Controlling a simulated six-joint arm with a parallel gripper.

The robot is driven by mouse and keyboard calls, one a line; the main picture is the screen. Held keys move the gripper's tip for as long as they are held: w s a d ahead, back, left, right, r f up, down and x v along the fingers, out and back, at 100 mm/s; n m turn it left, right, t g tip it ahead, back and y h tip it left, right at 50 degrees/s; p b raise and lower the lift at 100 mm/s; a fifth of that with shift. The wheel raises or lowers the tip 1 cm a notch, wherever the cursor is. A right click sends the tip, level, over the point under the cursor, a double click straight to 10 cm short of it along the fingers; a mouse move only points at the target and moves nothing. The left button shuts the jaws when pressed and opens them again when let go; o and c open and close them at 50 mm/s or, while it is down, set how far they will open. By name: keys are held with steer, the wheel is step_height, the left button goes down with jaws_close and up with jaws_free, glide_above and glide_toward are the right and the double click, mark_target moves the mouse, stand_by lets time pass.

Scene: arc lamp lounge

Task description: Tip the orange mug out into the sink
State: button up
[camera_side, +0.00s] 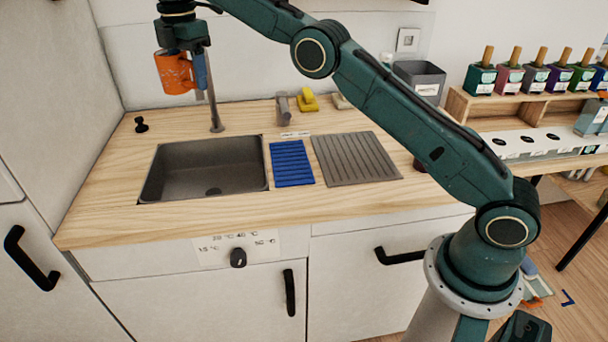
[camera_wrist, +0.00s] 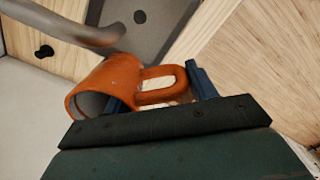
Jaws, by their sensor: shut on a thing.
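The orange mug (camera_side: 176,72) is held up in the air above the back of the counter, by the faucet, in the side view. It stands roughly upright there. My gripper (camera_side: 190,62) points down and is shut on the mug; one blue finger shows at its right. In the wrist view my gripper (camera_wrist: 160,95) has one finger by the mug's wall and the other beyond its handle; the exact contact is hidden. The mug (camera_wrist: 105,85) shows its open rim at lower left. The grey sink (camera_side: 205,168) lies below and in front of the mug and looks empty.
The faucet (camera_side: 212,95) rises behind the sink, close to the mug. A blue ribbed mat (camera_side: 291,163) and a grey ribbed drainboard (camera_side: 355,158) lie right of the sink. A yellow object (camera_side: 308,101) and a grey bin (camera_side: 419,78) stand at the back.

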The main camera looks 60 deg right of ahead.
steer(key=shift+s+a+r+m, duration=0.1)
steer(key=shift+s+r+m, duration=0.1)
steer(key=shift+r+m, duration=0.2)
steer(key=shift+s+a+r+m, duration=0.1)
steer(key=shift+s+r+m, duration=0.15)
steer(key=shift+r, duration=0.2)
steer(key=r+m, duration=0.1)
steer(key=s+r+m, duration=0.1)
steer(key=m, duration=0.1)
steer(key=s+r+m, duration=0.1)
steer(key=m, duration=0.1)
steer(key=shift+s+r+m, duration=0.1)
steer(key=shift+r+m, duration=0.15)
steer(key=shift+r, duration=0.05)
steer(key=s+d+f+m, duration=0.2)
steer(key=d+f+m, duration=0.15)
steer(key=f, duration=0.55)
steer(key=s+d+f+m, duration=0.25)
steer(key=f+m, duration=0.25)
steer(key=f, duration=0.5)
steer(key=shift+w+d+f+n, duration=1.4)
steer(key=shift+f+n, duration=1.4)
steer(key=shift+n, duration=2.05)
steer(key=shift+w+d+f+n, duration=0.95)
steer(key=shift+w+f+n, duration=1.4)
steer(key=shift+n, duration=2.5)
steer(key=shift+w+d+f+n, duration=1.15)
steer(key=shift+f+n, duration=2.15)
steer(key=shift+n, duration=1.55)
